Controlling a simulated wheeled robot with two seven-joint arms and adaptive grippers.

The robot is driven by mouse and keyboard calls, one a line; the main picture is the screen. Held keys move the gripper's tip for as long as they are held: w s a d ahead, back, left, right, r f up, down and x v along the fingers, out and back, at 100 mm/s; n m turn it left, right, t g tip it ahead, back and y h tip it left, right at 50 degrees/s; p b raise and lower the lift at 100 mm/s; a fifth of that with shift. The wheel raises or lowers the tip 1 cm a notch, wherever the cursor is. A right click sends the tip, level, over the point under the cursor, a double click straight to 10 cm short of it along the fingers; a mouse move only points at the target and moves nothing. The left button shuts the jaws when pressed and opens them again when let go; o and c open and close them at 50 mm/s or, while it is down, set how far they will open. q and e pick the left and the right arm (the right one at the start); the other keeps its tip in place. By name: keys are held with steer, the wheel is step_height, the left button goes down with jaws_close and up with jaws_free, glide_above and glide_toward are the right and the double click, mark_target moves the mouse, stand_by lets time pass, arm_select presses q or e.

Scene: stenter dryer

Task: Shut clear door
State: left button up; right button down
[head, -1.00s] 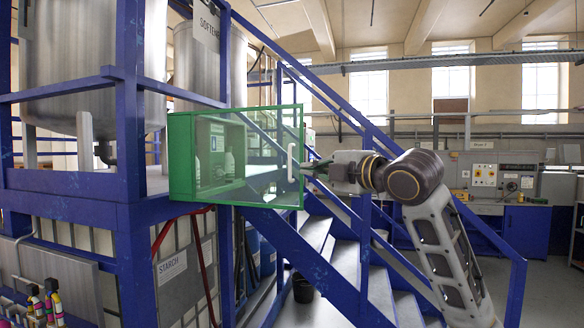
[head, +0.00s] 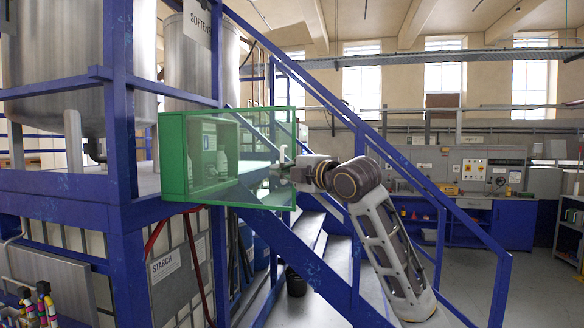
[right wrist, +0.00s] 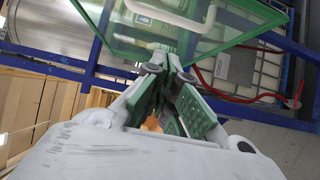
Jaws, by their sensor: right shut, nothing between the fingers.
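The clear door (head: 262,128) has a thin green frame and stands open, reaching right from the green cabinet (head: 172,160) in the head view. Its white handle (head: 282,153) is near its free edge, partly covered by my right gripper (head: 280,171). In the right wrist view the door (right wrist: 205,45) fills the top, with the handle (right wrist: 165,17) above the fingertips of my right gripper (right wrist: 166,62). The right gripper is shut and empty, close to the door just below the handle. I cannot tell whether it touches the door. My left gripper is out of view.
The cabinet sits by a blue platform beam (head: 60,186). A blue stair rail (head: 440,196) runs down behind my right arm. A control bench (head: 470,215) is at the back right, with open floor before it.

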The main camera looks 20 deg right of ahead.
steer(key=shift+w+d+p, duration=0.2)
steer(key=shift+w+p, duration=0.1)
steer(key=shift+w, duration=0.45)
steer(key=shift+w+d+p, duration=0.2)
steer(key=shift+w+p, duration=0.1)
steer(key=shift+w, duration=0.5)
steer(key=shift+w+d+p, duration=0.2)
steer(key=shift+w+p, duration=0.1)
steer(key=shift+w, duration=0.45)
steer(key=shift+d, duration=0.2)
